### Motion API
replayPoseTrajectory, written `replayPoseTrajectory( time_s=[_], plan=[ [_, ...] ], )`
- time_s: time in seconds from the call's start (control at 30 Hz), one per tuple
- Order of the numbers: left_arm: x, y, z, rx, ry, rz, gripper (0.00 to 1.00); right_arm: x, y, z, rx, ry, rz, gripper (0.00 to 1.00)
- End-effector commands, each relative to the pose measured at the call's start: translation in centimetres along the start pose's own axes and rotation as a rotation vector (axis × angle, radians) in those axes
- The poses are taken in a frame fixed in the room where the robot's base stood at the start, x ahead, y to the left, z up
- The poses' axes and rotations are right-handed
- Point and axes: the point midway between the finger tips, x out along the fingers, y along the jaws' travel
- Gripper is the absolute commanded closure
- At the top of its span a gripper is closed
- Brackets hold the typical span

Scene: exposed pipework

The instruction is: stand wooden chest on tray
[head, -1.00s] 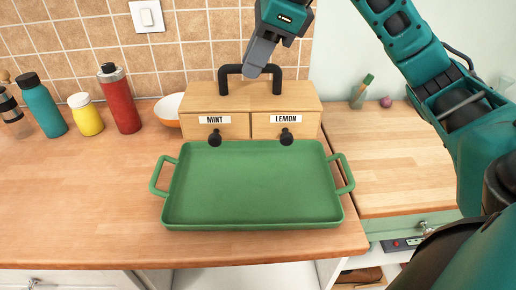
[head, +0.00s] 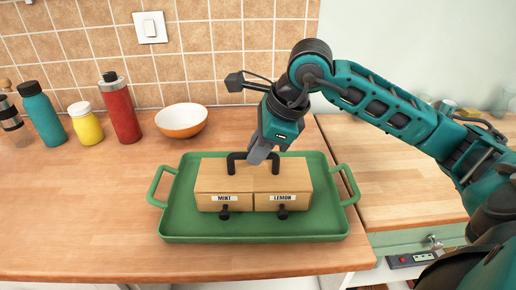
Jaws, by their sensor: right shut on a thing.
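The wooden chest (head: 253,180) is upright over the green tray (head: 188,222), within its rim. It has two drawers, labelled MINT and LEMON, with black knobs facing me, and a black handle on top. Its underside is hidden, so I cannot tell for certain whether it bears on the tray floor. My right gripper (head: 262,155) is above the chest, shut on its black handle (head: 234,160). The gripper hides part of the handle. The tray lies flat on the wooden counter, with handles at its left and right. My left gripper is not in view.
An orange and white bowl (head: 181,120) stands behind the tray at the left. A red bottle (head: 120,108), a yellow bottle (head: 85,124) and a teal bottle (head: 42,115) stand further left. The counter (head: 95,205) left of the tray is clear.

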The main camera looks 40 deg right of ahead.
Motion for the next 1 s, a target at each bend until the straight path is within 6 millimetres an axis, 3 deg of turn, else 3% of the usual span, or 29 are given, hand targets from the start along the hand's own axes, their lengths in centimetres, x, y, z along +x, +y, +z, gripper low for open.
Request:
replayPoseTrajectory(
  time_s=[0.37, 0.4, 0.63, 1.0],
  plan=[
    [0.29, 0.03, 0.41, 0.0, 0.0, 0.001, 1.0, 0.35, 0.02, -0.13, 0.0, -0.002, -0.003, 1.0],
    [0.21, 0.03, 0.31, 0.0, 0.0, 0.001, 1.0, 0.28, 0.04, -0.12, 0.0, 0.0, -0.001, 0.81],
    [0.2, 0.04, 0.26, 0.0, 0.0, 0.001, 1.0, 0.25, 0.04, -0.11, 0.0, 0.0, -0.001, 0.59],
    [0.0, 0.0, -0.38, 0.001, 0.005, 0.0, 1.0, -0.42, -0.1, 0.06, 0.0, 0.0, -0.003, 0.58]
  ],
)
